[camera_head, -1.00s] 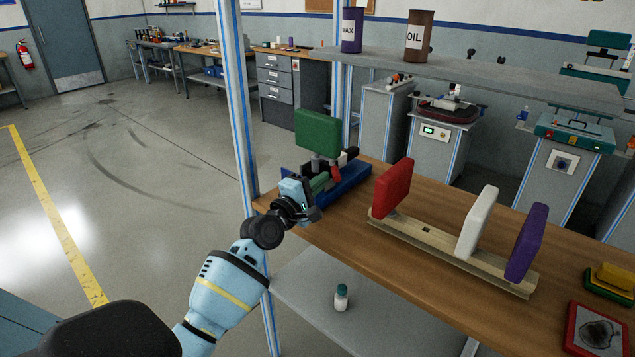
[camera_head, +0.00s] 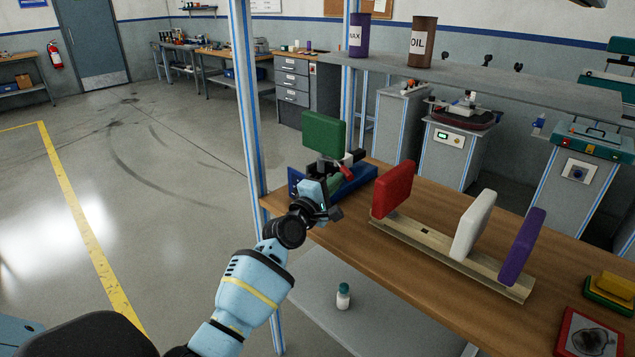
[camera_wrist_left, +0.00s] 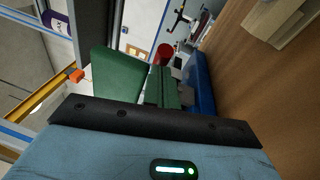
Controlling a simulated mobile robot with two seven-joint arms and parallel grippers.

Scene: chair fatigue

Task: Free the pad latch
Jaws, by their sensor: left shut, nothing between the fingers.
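A green pad (camera_head: 324,132) stands upright on a blue fixture (camera_head: 357,183) at the left end of the wooden bench. A small red lever (camera_head: 347,174) shows below the pad on its right side. I cannot tell for sure whether it is the latch. My left gripper (camera_head: 333,212) is shut and empty, in front of the fixture and below the pad, hiding part of the fixture. I cannot tell whether it touches it. The left wrist view shows the green pad (camera_wrist_left: 118,75), a red round end (camera_wrist_left: 165,51) and the blue fixture (camera_wrist_left: 202,85). My right gripper is out of view.
A wooden rack (camera_head: 450,255) with red (camera_head: 392,189), white (camera_head: 473,224) and purple (camera_head: 523,240) pads stands right of the fixture. A frame post (camera_head: 247,100) rises close left of my arm. A shelf (camera_head: 480,75) with tins runs above the bench.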

